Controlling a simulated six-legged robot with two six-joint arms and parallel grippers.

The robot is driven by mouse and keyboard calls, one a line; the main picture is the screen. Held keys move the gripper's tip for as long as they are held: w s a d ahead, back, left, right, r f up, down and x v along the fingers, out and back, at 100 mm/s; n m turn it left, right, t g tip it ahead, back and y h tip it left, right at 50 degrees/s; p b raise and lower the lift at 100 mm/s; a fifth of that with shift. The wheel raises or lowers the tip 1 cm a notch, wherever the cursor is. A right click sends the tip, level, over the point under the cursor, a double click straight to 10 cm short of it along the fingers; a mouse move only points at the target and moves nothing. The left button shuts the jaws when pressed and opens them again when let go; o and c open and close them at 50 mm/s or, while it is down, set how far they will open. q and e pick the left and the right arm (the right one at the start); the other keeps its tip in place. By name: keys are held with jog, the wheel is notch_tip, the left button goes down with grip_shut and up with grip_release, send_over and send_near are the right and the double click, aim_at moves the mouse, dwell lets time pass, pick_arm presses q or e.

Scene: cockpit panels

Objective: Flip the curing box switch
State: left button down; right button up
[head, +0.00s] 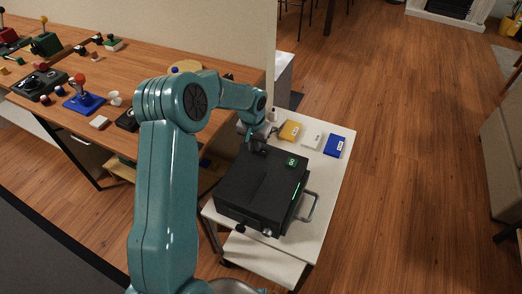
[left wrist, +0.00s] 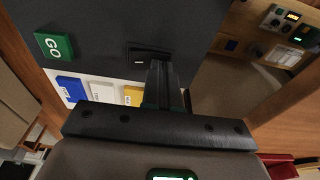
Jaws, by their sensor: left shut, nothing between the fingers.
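The curing box (head: 250,193) is a black box on a white table, with a green GO button (head: 291,161) on its top and a lit green strip along one edge. In the left wrist view its dark face (left wrist: 100,25) shows the GO button (left wrist: 53,46) and a small black switch (left wrist: 148,52) in a recess. My left gripper (head: 257,146) is shut and empty, over the box's far edge. In the left wrist view its fingertips (left wrist: 160,70) lie right by the switch; I cannot tell whether they touch it. The switch is not clear in the head view. My right gripper is not in view.
Yellow (head: 290,131), white (head: 312,135) and blue (head: 334,146) boxes stand behind the curing box on the white table (head: 322,184). A metal handle (head: 308,207) sticks out at its right. A wooden desk (head: 130,75) with joysticks and knobs lies left.

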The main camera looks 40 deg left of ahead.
pick_arm(q)
notch_tip(320, 180, up, 7)
jog(key=p, duration=0.4)
dwell(0.4)
jog(key=shift+d+f, duration=0.1)
dwell(0.4)
